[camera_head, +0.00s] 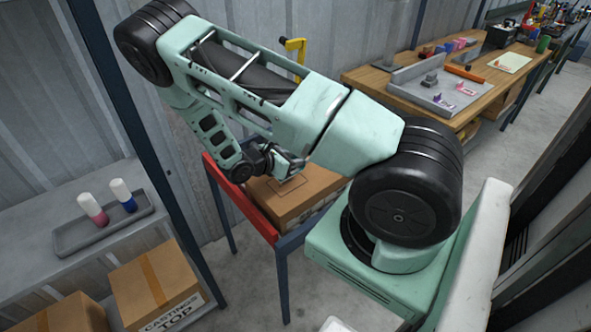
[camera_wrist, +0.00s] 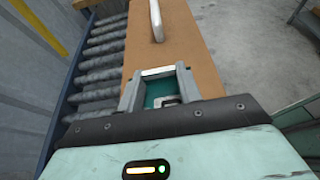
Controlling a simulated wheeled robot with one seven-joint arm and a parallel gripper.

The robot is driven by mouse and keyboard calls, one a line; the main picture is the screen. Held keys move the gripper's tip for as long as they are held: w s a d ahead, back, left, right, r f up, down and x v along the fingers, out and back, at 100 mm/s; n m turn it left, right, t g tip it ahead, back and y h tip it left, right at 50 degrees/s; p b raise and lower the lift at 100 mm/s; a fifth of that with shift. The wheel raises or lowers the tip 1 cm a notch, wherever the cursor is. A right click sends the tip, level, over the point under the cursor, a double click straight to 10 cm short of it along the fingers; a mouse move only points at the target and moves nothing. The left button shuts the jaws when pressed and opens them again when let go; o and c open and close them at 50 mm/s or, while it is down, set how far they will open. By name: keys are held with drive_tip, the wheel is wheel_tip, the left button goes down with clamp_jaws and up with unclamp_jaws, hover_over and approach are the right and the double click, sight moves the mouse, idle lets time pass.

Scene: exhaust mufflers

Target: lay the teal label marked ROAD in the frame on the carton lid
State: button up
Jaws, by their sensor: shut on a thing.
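The teal label (camera_wrist: 157,91) is between the fingers of my gripper (camera_wrist: 158,76) in the wrist view, with a pale bar along its far edge. Dark and white marks show on it, but I cannot read the word. My gripper is shut on it, over the brown carton lid (camera_wrist: 135,42); I cannot tell whether the label touches the lid. In the head view the carton (camera_head: 312,203) stands below my gripper (camera_head: 291,172). A thin outlined frame (camera_head: 291,186) shows on its lid, just below the gripper and partly hidden by it.
The carton stands on a roller conveyor (camera_wrist: 100,48) with a red and blue stand (camera_head: 240,200). A pale rounded bar (camera_wrist: 156,20) shows over the lid. A shelf at left holds a grey tray (camera_head: 104,224) with two markers. A wooden workbench (camera_head: 500,75) stands at back right.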

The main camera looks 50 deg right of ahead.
sight(295, 177)
drive_tip(key=shift+f+p, duration=0.45)
drive_tip(key=shift+f, duration=2.1)
drive_tip(key=shift+f, duration=0.2)
drive_tip(key=o, duration=1)
drive_tip(key=shift+c, duration=0.2)
drive_tip(key=shift+r, duration=0.15)
